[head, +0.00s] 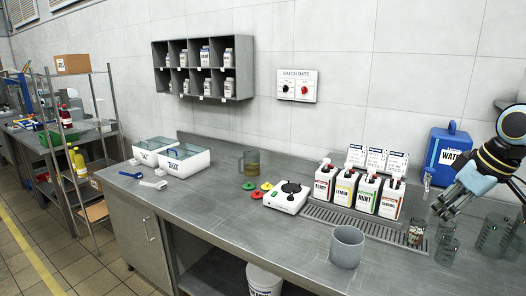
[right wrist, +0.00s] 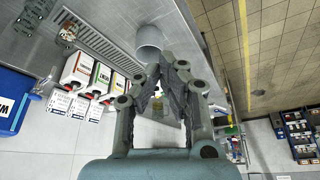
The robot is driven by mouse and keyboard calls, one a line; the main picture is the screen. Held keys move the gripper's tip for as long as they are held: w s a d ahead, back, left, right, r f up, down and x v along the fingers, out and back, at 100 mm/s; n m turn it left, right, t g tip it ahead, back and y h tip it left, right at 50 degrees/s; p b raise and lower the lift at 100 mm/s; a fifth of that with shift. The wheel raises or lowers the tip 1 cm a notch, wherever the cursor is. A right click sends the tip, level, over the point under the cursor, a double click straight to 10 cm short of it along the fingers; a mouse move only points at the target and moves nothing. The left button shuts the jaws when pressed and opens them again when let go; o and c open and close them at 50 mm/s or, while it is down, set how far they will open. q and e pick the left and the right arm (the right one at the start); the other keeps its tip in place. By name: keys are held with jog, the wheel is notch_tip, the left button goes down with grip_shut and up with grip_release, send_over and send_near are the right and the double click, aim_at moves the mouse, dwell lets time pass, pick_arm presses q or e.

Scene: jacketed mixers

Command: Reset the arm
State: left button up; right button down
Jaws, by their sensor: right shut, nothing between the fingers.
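My right arm (head: 495,158) comes in from the right edge in the head view. Its gripper (head: 440,207) points down and left over the right part of the counter, in front of the blue water container (head: 447,150). In the right wrist view the gripper (right wrist: 163,64) has its fingertips together, with nothing held. A grey mug (right wrist: 149,40) shows just beyond the fingertips in that view; the same mug (head: 347,246) stands at the counter's front edge in the head view. My left gripper is not in view.
Several labelled bottles (head: 364,193) stand behind a drain grate (head: 372,228). Glass jugs (head: 492,235) and small glasses (head: 446,248) crowd the counter's right end. A white hot plate (head: 286,198), an amber mug (head: 251,163) and white tubs (head: 184,162) stand further left.

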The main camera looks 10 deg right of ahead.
jog(key=s+a+f+m+g+b, duration=0.15)
jog(key=s+f+b, duration=0.45)
jog(key=f, duration=1.1)
jog(key=s+a+f+m+g+b, duration=0.1)
jog(key=s+a+f+g+b, duration=0.15)
jog(key=s+f+b, duration=0.9)
jog(key=s+a+f+m+g+p, duration=0.15)
jog(key=s+f, duration=0.25)
jog(key=f, duration=1.7)
pick_arm(q)
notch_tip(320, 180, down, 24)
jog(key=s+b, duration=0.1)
jog(key=b, duration=0.7)
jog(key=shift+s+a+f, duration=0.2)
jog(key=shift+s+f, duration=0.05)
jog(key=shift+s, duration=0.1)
pick_arm(e)
jog(key=s+a+f+t+h, duration=0.1)
jog(key=s+a+f, duration=0.2)
jog(key=s+f, duration=0.9)
jog(key=s+a+f+t+h, duration=0.1)
jog(key=s+a+f, duration=0.3)
jog(key=s+f, duration=0.8)
jog(key=shift+s+f, duration=0.15)
jog(key=shift+s, duration=1)
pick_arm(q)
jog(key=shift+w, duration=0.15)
